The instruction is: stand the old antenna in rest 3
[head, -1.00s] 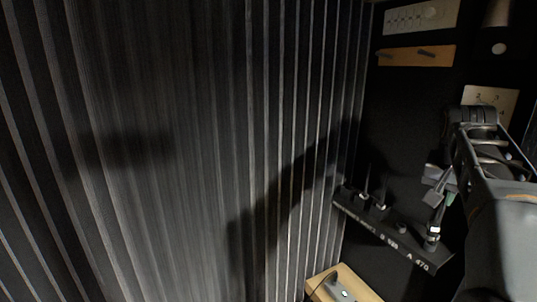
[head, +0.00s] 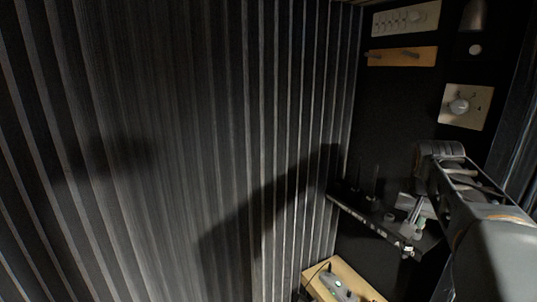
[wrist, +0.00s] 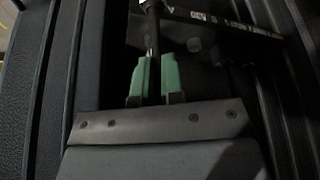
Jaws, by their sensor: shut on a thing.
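My gripper (wrist: 152,78) has green fingertips and is shut on a thin dark antenna (wrist: 151,38), which runs up from between them in the wrist view. In the head view my gripper (head: 416,222) is over the right end of a dark rack shelf (head: 362,219). Thin upright antennas (head: 375,183) stand at the shelf's left part, dim against the black wall. White lettering runs along the shelf's front edge; it also shows in the wrist view (wrist: 225,22), too blurred to read. I cannot tell whether the held antenna's foot touches the shelf.
A ribbed dark wall (head: 200,150) fills the left. A wooden-edged tray (head: 340,280) with small gear is below the shelf. A wooden peg strip (head: 402,56), a switch panel (head: 405,18) and a knob plate (head: 466,106) are on the back wall.

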